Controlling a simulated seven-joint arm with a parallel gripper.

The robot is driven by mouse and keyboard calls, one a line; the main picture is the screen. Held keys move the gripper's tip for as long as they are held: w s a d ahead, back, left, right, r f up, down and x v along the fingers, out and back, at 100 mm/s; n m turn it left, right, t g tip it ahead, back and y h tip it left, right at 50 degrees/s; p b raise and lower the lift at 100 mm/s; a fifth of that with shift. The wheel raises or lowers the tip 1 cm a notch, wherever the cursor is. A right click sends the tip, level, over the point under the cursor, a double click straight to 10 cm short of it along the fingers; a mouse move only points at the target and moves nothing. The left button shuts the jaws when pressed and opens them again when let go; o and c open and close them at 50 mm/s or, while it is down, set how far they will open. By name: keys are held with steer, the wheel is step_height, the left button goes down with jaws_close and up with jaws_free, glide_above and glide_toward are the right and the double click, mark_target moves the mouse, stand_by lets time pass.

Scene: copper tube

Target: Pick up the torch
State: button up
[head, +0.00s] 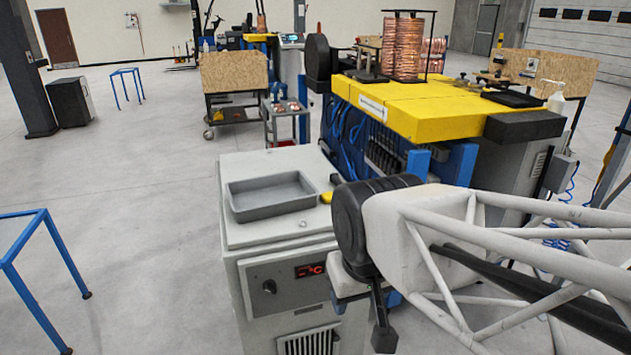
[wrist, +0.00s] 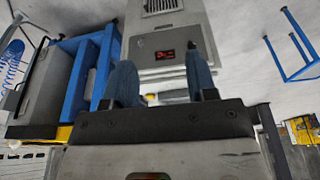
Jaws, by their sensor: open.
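A small yellow item, likely the torch (head: 327,197), lies on top of the light grey cabinet, right of a grey tray. My arm partly hides it in the head view.
The grey tray (head: 272,195) sits empty on the cabinet (head: 240,240), which has a red display (head: 310,271). A yellow-topped machine (head: 430,110) with copper coils stands behind to the right. A blue frame (head: 40,245) stands at left.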

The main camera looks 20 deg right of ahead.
steer(key=shift+w, duration=0.1)
steer(key=w+m+t+y, duration=0.65)
steer(key=w+m, duration=0.95)
steer(key=w, duration=1.5)
steer(key=w+d+f+m+t+h, duration=0.1)
steer(key=w+d+f+m+t, duration=0.15)
steer(key=w+d+m, duration=0.35)
steer(key=w+d+f+m+t, duration=0.1)
steer(key=w+d+f+m, duration=0.25)
steer(key=w, duration=0.45)
steer(key=w+d+f+m+h, duration=0.2)
steer(key=d+f+m, duration=0.1)
steer(key=d, duration=0.1)
steer(key=w+d+f+m+h, duration=0.1)
steer(key=w+d+f+m, duration=0.1)
steer(key=d+f+m, duration=0.2)
steer(key=w+d+f+m+t+h, duration=0.1)
steer(key=w+d+f+m+h, duration=0.1)
steer(key=d, duration=0.4)
steer(key=shift+w+f+m+h, duration=0.35)
steer(key=shift+w+f+m, duration=0.2)
steer(key=shift+f+m, duration=0.35)
